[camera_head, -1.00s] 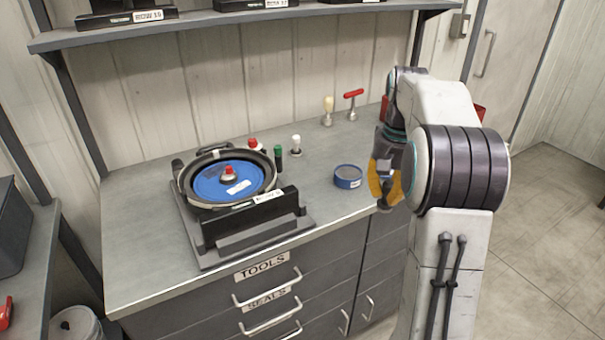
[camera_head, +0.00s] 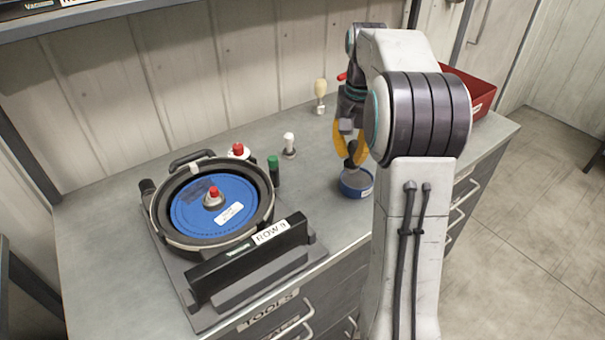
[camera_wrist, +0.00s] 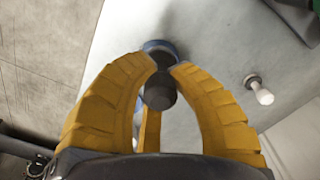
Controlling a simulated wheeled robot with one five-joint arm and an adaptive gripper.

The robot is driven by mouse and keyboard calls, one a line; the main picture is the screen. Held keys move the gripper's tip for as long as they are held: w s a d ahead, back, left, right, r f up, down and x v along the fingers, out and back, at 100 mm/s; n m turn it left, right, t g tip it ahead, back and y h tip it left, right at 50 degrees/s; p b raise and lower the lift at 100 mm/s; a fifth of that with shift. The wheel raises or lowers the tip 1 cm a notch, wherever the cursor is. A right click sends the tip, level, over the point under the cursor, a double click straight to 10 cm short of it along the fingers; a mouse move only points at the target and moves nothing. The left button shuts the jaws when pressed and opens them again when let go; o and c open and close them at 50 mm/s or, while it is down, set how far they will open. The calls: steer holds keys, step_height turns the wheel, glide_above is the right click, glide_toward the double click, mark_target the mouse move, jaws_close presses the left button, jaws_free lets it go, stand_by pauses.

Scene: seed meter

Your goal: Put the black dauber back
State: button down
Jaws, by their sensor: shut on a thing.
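My gripper (camera_head: 351,148) has its yellow fingers closed around the black dauber (camera_head: 358,155), above the round blue tin (camera_head: 350,190) on the bench. In the wrist view the dauber (camera_wrist: 160,92) is a dark cylinder between the fingertips (camera_wrist: 163,82). The blue rim of the tin (camera_wrist: 163,44) shows just beyond it, partly hidden by the dauber. I cannot tell whether the dauber's lower end touches the tin.
The seed meter with a blue disc (camera_head: 185,215) stands on the left. A green-capped bottle (camera_head: 274,172), a white-knobbed tool (camera_head: 289,144) and a pale-handled brush (camera_head: 320,92) stand upright nearby. A red bin (camera_head: 478,88) is at the back right.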

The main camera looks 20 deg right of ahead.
steer(key=w+a+f+p, duration=0.1)
steer(key=w+a+f, duration=0.1)
steer(key=w, duration=0.1)
steer(key=w+a+f+p, duration=0.4)
steer(key=w+a, duration=0.1)
steer(key=shift+w+f, duration=0.25)
steer(key=shift+w, duration=0.05)
step_height(320, 180, down, 3)
steer(key=p, duration=0.3)
steer(key=shift+f+p, duration=0.4)
steer(key=shift+f, duration=0.15)
steer(key=shift+f, duration=0.25)
steer(key=c, duration=1.1)
jaws_free()
steer(key=shift+r, duration=0.1)
